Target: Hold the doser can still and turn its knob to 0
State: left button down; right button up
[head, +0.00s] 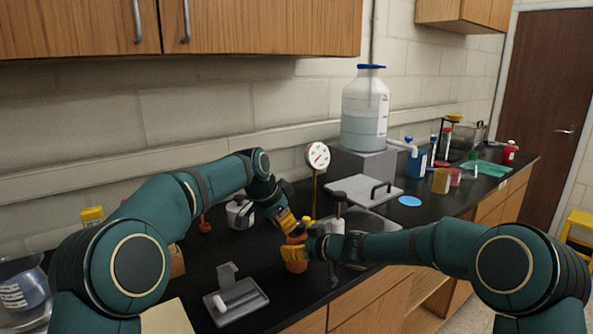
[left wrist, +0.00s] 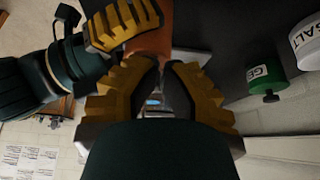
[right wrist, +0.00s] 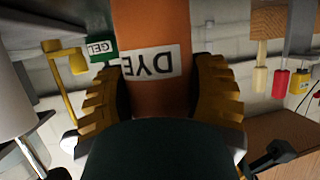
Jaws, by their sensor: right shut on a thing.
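The doser can is an orange can (head: 295,262) on the dark counter, and its DYE label shows in the right wrist view (right wrist: 150,64). My right gripper (head: 308,248) is shut around the can's body, with a finger on each side. My left gripper (head: 291,226) is just above and beside the can's top. In the left wrist view its fingers (left wrist: 160,75) are a short way apart, with orange showing beyond their tips and a right gripper finger close by. I cannot make out the knob or its marks; the grippers cover the can's top.
A grey tray with a bracket (head: 236,298) lies in front of the can. A white jar (head: 240,212) stands behind left. A round dial (head: 318,156) on a post stands behind. A green GEL container (left wrist: 268,80) is nearby. A sink (head: 372,226) is to the right.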

pick_arm(q)
jog(key=shift+d, duration=0.2)
jog(key=shift+s+d, duration=0.3)
jog(key=shift+s, duration=0.45)
jog(key=shift+s+d, duration=0.15)
jog(key=shift+d, duration=0.1)
jog(key=shift+s+d, duration=0.15)
jog(key=shift+d, duration=0.1)
dwell(0.4)
jog(key=shift+s+a, duration=0.15)
jog(key=shift+s+a, duration=0.15)
jog(key=shift+s, duration=0.05)
notch_tip(320, 180, up, 6)
jog(key=shift+f, duration=0.1)
dwell(0.5)
